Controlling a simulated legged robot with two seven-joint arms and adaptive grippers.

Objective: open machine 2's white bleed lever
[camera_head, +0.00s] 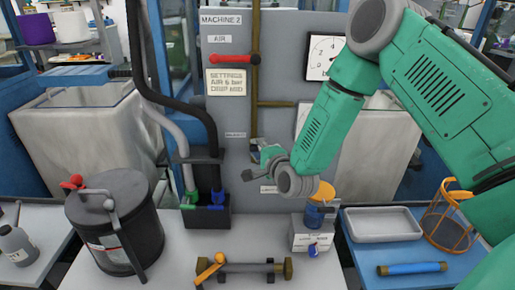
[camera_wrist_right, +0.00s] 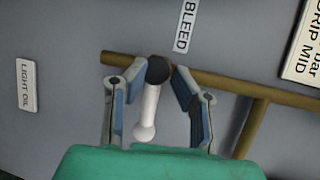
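The white bleed lever (camera_wrist_right: 149,112) shows in the right wrist view, hanging from a dark round pivot (camera_wrist_right: 158,69) at the brass pipe (camera_wrist_right: 205,84). The BLEED label (camera_wrist_right: 185,26) is above it. My right gripper (camera_wrist_right: 160,90) is open, with one finger on each side of the lever and a gap to it on both sides. In the head view my right gripper (camera_head: 262,156) is at the lower panel of machine 2 (camera_head: 223,60), below the BLEED label (camera_head: 235,135); it hides the lever there. My left gripper is out of view.
On the panel are a red AIR lever (camera_head: 234,59), a settings card (camera_head: 225,82) and a gauge (camera_head: 322,57). Below stand a dark pot (camera_head: 125,235), a black holder with hoses (camera_head: 207,217), a blue-orange jar (camera_head: 318,210) and a grey tray (camera_head: 383,226).

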